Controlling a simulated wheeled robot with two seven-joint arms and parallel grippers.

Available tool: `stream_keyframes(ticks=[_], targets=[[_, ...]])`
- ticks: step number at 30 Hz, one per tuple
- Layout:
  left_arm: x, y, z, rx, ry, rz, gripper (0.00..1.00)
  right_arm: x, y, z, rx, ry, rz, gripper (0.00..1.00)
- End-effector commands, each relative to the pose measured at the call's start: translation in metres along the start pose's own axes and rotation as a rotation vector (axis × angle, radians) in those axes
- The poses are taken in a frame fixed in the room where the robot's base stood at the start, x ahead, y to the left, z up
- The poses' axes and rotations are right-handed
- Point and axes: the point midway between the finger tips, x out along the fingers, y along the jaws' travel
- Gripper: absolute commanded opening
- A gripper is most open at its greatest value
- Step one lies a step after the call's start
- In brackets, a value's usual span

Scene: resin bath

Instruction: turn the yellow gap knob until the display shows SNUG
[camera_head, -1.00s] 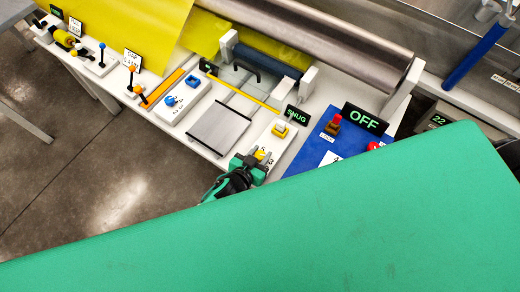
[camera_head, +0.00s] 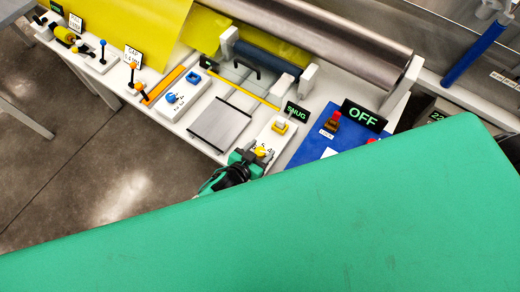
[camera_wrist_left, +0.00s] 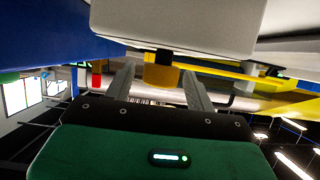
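The yellow gap knob (camera_head: 261,151) sits at the near end of a white panel (camera_head: 272,143) on the bench. A small black display (camera_head: 296,110) behind that panel reads SNUG in green. My left gripper (camera_head: 254,157) is at the knob, coming from the bench's front edge. In the left wrist view, the knob (camera_wrist_left: 161,74) stands between the two grey fingers (camera_wrist_left: 158,88). The fingers are apart, with a gap visible on the left side of the knob. The right finger is close to it; contact is not clear. My right gripper is not in view.
A yellow block (camera_head: 280,126) sits farther back on the same panel. A blue board (camera_head: 313,146) with a red-topped part (camera_head: 333,121) and an OFF display (camera_head: 363,116) is to the right. A grey plate (camera_head: 219,124) is to the left. The lower right is blocked from view.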

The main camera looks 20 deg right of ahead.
Motion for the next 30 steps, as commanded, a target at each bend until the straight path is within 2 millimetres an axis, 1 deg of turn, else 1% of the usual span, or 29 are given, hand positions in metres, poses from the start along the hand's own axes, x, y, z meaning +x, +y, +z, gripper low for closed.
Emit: stream_keyframes(ticks=[5,8,10,14,24,27,30], targets=[[-0.002,0.000,0.001,-0.001,-0.001,0.000,0.55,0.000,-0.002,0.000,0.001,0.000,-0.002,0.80],[-0.009,0.000,0.001,-0.002,-0.001,0.000,0.55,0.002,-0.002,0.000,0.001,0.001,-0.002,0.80],[-0.018,0.000,0.002,-0.002,-0.001,0.000,0.55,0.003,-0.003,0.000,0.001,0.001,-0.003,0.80],[-0.041,0.000,0.003,-0.001,-0.002,0.000,0.55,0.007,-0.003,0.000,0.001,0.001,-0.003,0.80],[-0.107,0.000,0.003,-0.001,-0.002,0.000,0.55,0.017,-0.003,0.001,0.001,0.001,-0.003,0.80],[-0.121,0.000,0.003,-0.001,-0.002,0.000,0.55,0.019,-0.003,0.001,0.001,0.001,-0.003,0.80],[-0.131,0.000,0.001,-0.001,-0.001,0.000,0.55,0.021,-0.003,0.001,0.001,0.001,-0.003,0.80]])
